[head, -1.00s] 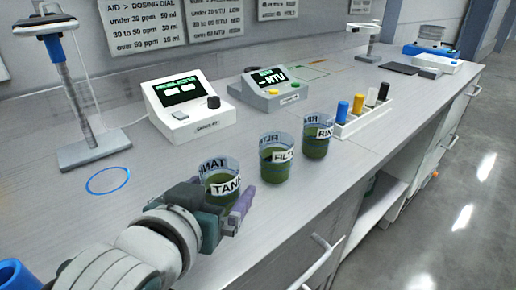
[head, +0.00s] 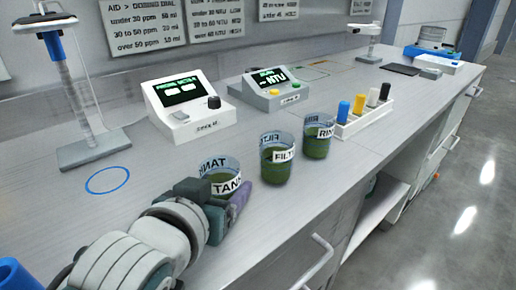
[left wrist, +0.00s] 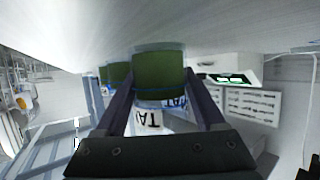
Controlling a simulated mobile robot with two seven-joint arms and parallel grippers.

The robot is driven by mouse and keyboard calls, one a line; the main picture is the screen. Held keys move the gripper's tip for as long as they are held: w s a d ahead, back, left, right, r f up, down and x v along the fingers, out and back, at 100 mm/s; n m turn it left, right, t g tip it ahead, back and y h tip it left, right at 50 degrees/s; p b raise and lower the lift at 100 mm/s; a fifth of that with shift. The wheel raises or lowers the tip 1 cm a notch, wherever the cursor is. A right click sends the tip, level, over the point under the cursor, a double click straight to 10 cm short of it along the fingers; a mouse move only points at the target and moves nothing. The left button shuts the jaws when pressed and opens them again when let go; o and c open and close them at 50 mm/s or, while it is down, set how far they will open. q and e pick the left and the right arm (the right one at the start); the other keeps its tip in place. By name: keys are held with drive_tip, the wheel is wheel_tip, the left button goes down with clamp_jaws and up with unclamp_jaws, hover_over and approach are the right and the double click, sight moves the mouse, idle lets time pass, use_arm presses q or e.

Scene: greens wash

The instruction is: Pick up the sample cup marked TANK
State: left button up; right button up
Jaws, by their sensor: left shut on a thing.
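The sample cup marked TANK (head: 222,176) is a clear cup with dark green liquid and a white label, standing near the front of the bench. My left gripper (head: 226,202) is low at its near side and hides its lower part. In the left wrist view the TANK cup (left wrist: 158,75) sits between the two fingers of my left gripper (left wrist: 162,92), which are shut on it. It looks upright; I cannot tell whether it touches the bench. The FILT cup (head: 277,160) and a third cup marked RIN (head: 317,138) stand to its right. My right gripper does not show.
A dosing device (head: 188,108) and an NTU meter (head: 274,90) stand behind the cups. A rack (head: 362,121) with several coloured vials is to the right. A stand (head: 92,148) and a blue ring (head: 108,180) are at left. The bench's front edge runs close by.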

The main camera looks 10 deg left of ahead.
use_arm(q)
drive_tip(key=shift+c, duration=1.4)
drive_tip(key=shift+r, duration=0.1)
